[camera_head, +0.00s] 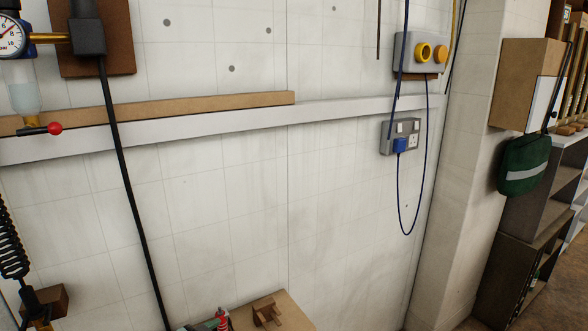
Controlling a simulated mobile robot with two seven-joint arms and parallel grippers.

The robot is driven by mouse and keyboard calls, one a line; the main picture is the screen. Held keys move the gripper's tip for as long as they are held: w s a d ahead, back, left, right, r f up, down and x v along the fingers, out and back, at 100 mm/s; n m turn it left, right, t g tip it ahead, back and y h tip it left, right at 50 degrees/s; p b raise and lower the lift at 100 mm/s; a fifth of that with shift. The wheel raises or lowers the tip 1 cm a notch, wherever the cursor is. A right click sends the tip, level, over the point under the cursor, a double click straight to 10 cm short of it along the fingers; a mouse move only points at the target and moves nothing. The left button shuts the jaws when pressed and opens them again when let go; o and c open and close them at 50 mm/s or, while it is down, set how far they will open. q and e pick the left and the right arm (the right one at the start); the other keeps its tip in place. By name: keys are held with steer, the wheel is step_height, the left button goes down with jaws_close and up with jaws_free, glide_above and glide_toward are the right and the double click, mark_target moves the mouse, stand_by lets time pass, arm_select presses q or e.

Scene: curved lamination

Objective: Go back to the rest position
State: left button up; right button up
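Neither of my grippers shows in the head view, and no part of my arms shows either. The view faces a pale tiled wall (220,210). Whether my grippers hold anything cannot be seen.
A wooden surface (292,314) with a small brown wooden piece (266,311) and a red object (222,319) shows at the bottom. A pressure gauge (11,38) and black cable (126,190) are at left. A socket (402,137) hangs on the wall. Shelves (512,265) and a green bag (524,164) are at right.

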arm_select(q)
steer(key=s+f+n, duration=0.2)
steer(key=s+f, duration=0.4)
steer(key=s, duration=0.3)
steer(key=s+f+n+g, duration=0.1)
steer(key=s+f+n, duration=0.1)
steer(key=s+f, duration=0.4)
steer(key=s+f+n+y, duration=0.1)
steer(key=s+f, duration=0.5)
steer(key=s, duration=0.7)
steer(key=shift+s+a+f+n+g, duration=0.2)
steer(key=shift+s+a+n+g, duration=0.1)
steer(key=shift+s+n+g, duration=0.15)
